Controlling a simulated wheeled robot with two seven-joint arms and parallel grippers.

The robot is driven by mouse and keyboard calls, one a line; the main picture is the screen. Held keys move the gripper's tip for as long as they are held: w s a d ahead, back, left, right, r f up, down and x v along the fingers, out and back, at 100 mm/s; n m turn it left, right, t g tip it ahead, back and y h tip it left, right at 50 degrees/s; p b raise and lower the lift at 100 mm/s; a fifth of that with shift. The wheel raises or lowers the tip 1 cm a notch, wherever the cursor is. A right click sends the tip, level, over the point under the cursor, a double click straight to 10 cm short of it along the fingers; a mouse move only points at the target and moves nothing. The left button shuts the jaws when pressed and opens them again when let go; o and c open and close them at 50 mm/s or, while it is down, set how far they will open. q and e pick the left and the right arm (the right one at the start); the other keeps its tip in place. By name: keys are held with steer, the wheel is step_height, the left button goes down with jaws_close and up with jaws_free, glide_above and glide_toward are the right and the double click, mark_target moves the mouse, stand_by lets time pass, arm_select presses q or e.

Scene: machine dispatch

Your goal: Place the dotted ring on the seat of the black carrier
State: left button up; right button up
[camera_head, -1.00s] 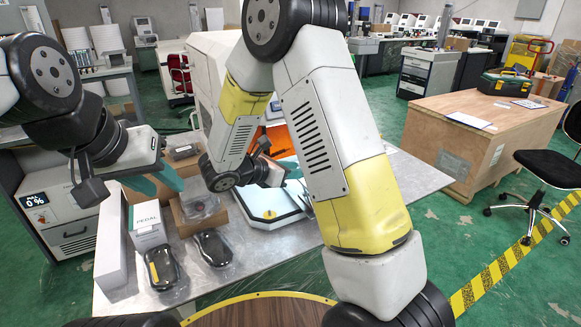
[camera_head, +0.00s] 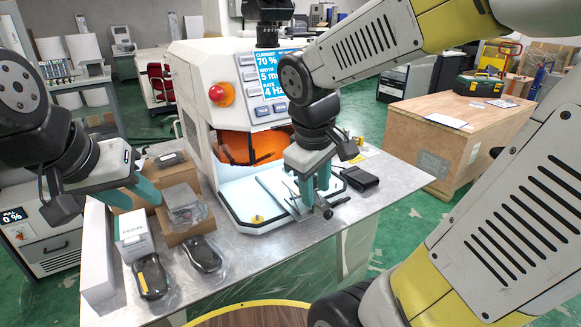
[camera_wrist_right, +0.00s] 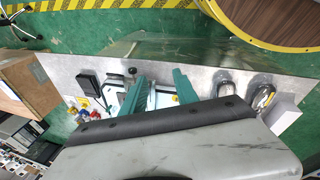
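My right gripper (camera_head: 316,186) is above the front right of the machine's white tray (camera_head: 236,200), by a metal slide with a dark knob (camera_head: 328,214). In the right wrist view its two teal fingers (camera_wrist_right: 158,92) stand apart, with pale metal parts between and below them. I see nothing clearly held. My left gripper (camera_head: 134,194) is above the cardboard boxes at the left, its teal fingers apart and empty. I cannot make out the dotted ring or the black carrier with certainty; the right gripper hides part of the slide area.
A black case (camera_head: 360,178) lies right of the tray; it also shows in the right wrist view (camera_wrist_right: 87,83). Two wrapped black devices (camera_head: 204,254), a pedal box (camera_head: 133,240) and an open cardboard box (camera_head: 183,223) crowd the left. The front right tabletop is clear.

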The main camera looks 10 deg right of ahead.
steer(key=s+a+r+m+t+y, duration=0.3)
steer(key=r+m, duration=0.2)
steer(key=m, duration=0.1)
steer(key=shift+a+r+t+y, duration=0.2)
steer(key=shift+r+t+y, duration=0.1)
steer(key=shift+y, duration=0.1)
steer(key=shift+s, duration=0.1)
stand_by(0.3)
